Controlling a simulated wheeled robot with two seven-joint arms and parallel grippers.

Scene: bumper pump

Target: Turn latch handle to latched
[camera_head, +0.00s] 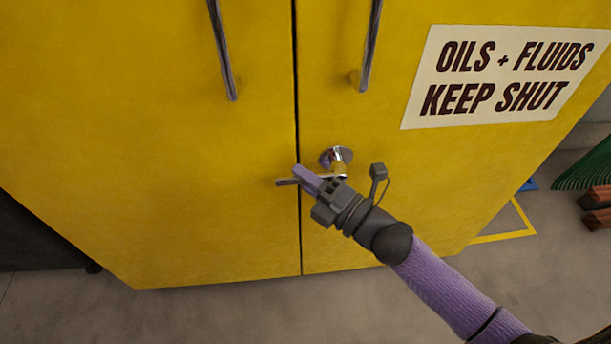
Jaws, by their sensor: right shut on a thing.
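A yellow two-door cabinet (200,180) fills most of the view, with both doors shut along a dark seam. The latch has a round chrome base (337,156) on the right door, just right of the seam. A metal latch handle (326,176) extends left from it, roughly level, toward the seam. My right gripper (291,176) comes in from the lower right and is shut on the handle. My left gripper is not in view.
Two long vertical pull handles, left (224,60) and right (370,50), stand out above the latch. A sign (505,75) reads "OILS + FLUIDS KEEP SHUT". Grey floor (180,312) lies below. A green broom head (587,165) and reddish-brown blocks (596,198) are at the right.

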